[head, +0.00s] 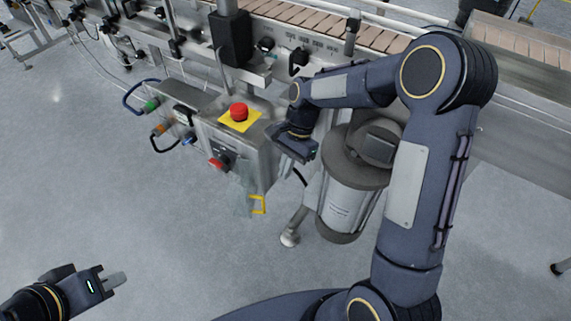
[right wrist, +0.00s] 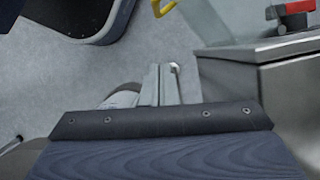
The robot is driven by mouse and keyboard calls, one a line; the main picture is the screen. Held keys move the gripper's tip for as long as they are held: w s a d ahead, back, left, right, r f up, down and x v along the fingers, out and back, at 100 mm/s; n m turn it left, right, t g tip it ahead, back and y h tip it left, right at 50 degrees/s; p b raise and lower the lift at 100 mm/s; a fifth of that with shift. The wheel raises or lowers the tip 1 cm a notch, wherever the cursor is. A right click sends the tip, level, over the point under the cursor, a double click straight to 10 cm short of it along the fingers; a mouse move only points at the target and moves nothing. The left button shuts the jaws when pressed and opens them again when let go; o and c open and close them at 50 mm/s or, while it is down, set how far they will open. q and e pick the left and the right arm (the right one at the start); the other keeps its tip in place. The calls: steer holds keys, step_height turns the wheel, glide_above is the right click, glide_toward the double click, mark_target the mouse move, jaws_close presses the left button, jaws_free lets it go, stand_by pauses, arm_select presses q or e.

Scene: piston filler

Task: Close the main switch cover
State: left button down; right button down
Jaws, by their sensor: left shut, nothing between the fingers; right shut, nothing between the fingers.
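The main switch cover (head: 244,188) is a see-through panel with a yellow handle (head: 258,204). It stands open, out from the front of the grey control box (head: 252,155), beside the red main switch (head: 216,163). In the right wrist view, the yellow handle (right wrist: 164,8) shows at the top edge and the red switch (right wrist: 296,8) at top right. My right gripper (right wrist: 168,82) is shut and empty, apart from the handle, on the right side of the box in the head view. My left gripper (head: 115,280) is shut and empty at lower left, far from the box.
A red emergency stop button (head: 239,112) on a yellow plate tops the box. Coloured knobs (head: 160,128) and a blue bar handle sit left of it. A steel cylinder (head: 345,206) stands close right of my right gripper. The floor in front is clear.

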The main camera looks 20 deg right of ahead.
mark_target(252, 190)
steer(key=s+a+f+b, duration=0.2)
steer(key=a+f, duration=0.2)
steer(key=a, duration=0.1)
steer(key=shift+s+f, duration=0.25)
steer(key=shift+s, duration=0.15)
steer(key=shift+a, duration=0.15)
